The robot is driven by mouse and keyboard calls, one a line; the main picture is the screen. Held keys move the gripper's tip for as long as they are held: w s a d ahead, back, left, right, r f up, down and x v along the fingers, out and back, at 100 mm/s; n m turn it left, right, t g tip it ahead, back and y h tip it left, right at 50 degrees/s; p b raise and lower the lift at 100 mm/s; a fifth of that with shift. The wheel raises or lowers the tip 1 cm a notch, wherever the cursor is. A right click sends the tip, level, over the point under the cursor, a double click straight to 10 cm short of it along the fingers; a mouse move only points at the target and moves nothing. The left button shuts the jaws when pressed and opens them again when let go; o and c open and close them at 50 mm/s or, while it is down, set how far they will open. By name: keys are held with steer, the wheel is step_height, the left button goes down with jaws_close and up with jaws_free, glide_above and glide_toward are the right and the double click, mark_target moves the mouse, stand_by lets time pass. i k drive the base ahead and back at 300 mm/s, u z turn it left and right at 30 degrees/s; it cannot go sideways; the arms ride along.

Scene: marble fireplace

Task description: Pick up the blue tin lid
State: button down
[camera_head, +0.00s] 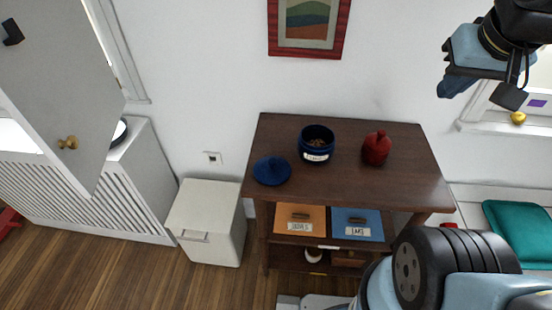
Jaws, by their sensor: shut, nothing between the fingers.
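The blue tin lid (272,170) lies on the left part of the dark wooden table, with its knob up. The open blue tin (317,144) stands just right of it, with a pale label on its front and brown contents inside. My gripper (452,86) is at the upper right of the picture, high up and far to the right of the lid. It is shut and holds nothing.
A red lidded pot (376,148) stands right of the tin on the table (345,186). Orange (300,218) and blue (357,224) labelled boxes sit on the shelf below. A white bin (207,220) stands left of the table.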

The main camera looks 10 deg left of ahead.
mark_target(269, 170)
steer(key=z, duration=0.35)
steer(key=k, duration=1.5)
steer(key=u, duration=0.45)
steer(key=i, duration=1)
steer(key=z, duration=0.05)
